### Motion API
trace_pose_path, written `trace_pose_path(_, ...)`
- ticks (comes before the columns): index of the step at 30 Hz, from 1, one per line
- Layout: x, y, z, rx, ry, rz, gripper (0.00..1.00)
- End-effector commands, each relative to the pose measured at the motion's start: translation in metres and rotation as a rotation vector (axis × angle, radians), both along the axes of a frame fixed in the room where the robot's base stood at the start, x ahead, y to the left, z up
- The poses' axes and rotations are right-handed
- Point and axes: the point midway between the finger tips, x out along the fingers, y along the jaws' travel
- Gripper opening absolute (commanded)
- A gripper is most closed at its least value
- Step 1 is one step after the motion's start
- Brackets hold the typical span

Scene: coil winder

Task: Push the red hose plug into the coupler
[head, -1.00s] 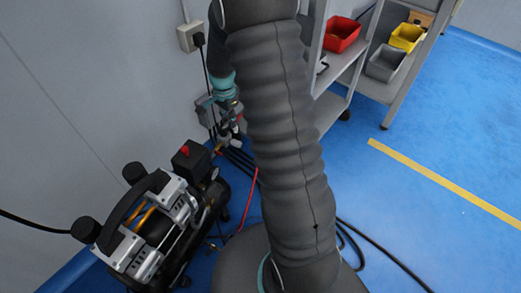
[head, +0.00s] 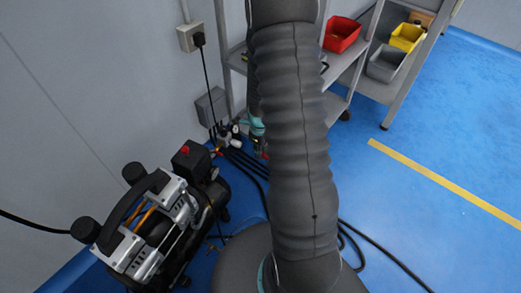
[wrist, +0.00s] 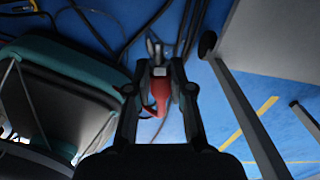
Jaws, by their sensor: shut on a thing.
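My gripper (wrist: 160,76) is shut on the red hose plug (wrist: 160,95) in the wrist view. The plug's red body sits between the fingers, and its metal tip (wrist: 154,46) points away from my wrist, over the blue floor. In the head view a small red part (head: 264,155) shows beside my arm, which hides most of the gripper. A cluster of fittings with a round gauge (head: 235,129) is low by the wall, left of my gripper and apart from it. I cannot tell which fitting is the coupler.
An air compressor (head: 160,220) stands at the lower left. Dark hoses (head: 247,163) run along the floor near the fittings. A grey shelf with a red bin (head: 341,34), a yellow bin (head: 407,37) and a grey bin (head: 386,64) stands behind. The floor at right is clear.

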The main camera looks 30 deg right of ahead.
Motion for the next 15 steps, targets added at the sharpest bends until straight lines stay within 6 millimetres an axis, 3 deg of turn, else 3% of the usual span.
trace_pose_path(8, 0.003, 0.002, 0.000, 0.000, 0.000, 0.003, 0.00)
trace_pose_path(15, 0.018, 0.012, 0.001, 0.000, -0.001, 0.005, 0.00)
